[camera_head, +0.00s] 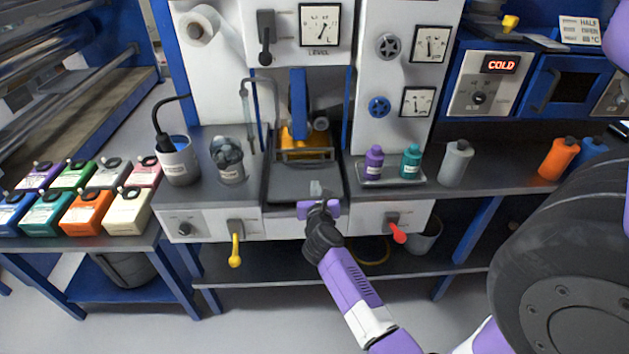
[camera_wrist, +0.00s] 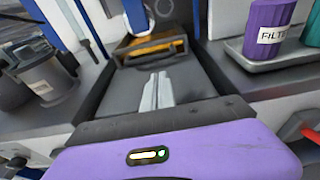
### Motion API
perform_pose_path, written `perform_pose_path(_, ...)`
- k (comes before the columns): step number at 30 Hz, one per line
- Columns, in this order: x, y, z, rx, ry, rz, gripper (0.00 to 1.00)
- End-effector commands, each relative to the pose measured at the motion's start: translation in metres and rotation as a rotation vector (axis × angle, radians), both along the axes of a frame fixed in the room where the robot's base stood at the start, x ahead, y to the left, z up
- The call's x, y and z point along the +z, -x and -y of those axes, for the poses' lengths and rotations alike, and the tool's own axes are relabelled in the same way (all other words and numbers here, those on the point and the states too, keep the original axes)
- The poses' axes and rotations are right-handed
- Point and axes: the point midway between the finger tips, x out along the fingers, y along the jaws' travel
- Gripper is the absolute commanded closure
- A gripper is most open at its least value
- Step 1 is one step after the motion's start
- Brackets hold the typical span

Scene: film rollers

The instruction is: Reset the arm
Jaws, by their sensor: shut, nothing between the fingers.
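My gripper (camera_head: 316,188) is in front of the middle of the bench, over the front edge of a dark recessed tray (camera_head: 283,185). In the wrist view its pale fingers (camera_wrist: 156,92) are together, with nothing between them. My purple and white arm reaches up to it from the lower right in the head view. The gripper appears a little above the tray, though the exact gap is hard to tell.
A yellow-orange part (camera_head: 305,138) sits behind the tray. Purple (camera_head: 373,161) and teal (camera_head: 410,161) bottles stand on a small tray at right; a grey bottle (camera_head: 455,163) stands beyond. Left are two containers (camera_head: 178,160) (camera_head: 229,160). Yellow (camera_head: 235,248) and red (camera_head: 397,232) levers hang in front.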

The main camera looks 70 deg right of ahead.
Motion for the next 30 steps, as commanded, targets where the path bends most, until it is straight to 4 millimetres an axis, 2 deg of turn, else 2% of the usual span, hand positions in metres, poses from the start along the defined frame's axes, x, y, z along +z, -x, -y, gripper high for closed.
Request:
perform_pose_path(4, 0.002, 0.004, -0.009, 0.0, -0.001, 0.0, 1.0)
perform_pose_path(15, 0.004, 0.003, -0.01, 0.014, 0.024, -0.043, 1.0)
perform_pose_path(17, 0.015, 0.002, -0.009, 0.035, 0.099, -0.126, 1.0)
perform_pose_path(20, 0.054, 0.001, -0.009, 0.064, 0.291, -0.302, 1.0)
perform_pose_path(23, 0.08, 0.007, -0.032, 0.105, 0.503, -0.542, 1.0)
perform_pose_path(25, 0.092, 0.009, -0.057, 0.141, 0.648, -0.712, 1.0)
perform_pose_path(30, 0.111, 0.013, -0.133, 0.239, 1.005, -1.109, 1.0)
